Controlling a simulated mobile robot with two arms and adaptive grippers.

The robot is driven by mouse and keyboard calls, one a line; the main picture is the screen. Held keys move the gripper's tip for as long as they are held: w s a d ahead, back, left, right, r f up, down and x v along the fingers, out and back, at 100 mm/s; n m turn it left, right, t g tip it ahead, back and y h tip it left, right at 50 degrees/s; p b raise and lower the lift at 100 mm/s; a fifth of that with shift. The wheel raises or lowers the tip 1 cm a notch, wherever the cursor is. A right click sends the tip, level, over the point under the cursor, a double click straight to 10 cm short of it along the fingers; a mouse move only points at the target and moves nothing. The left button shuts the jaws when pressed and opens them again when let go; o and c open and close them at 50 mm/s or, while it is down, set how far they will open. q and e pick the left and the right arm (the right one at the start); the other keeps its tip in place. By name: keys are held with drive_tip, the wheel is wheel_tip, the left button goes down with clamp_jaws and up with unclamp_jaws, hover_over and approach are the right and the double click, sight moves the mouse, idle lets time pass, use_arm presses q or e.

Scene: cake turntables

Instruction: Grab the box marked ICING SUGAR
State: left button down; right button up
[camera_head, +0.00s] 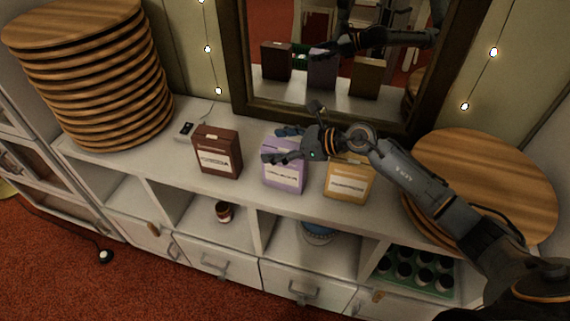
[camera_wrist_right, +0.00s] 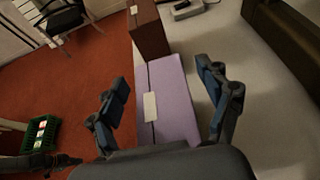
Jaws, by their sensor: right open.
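Three boxes stand in a row on the white cabinet top in the head view: a dark brown one (camera_head: 217,152), a purple one (camera_head: 284,175) and a yellow-tan one (camera_head: 348,180). Each has a pale label, but I cannot read the words. My right gripper (camera_head: 281,144) is open at the top of the purple box and hides part of it. In the right wrist view, the purple box (camera_wrist_right: 170,98) lies between the spread fingers of the gripper (camera_wrist_right: 163,76), with a gap beside the right finger. The brown box (camera_wrist_right: 147,30) is beyond.
A framed mirror (camera_head: 237,60) stands behind the boxes and reflects my arm. A tall stack of wooden boards (camera_head: 95,85) is at left. More round boards (camera_head: 490,180) are at right, partly behind my arm. A small device (camera_head: 187,129) lies left of the brown box.

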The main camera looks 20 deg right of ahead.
drive_tip(key=shift+c, duration=0.2)
clamp_jaws()
drive_tip(key=shift+r, duration=0.15)
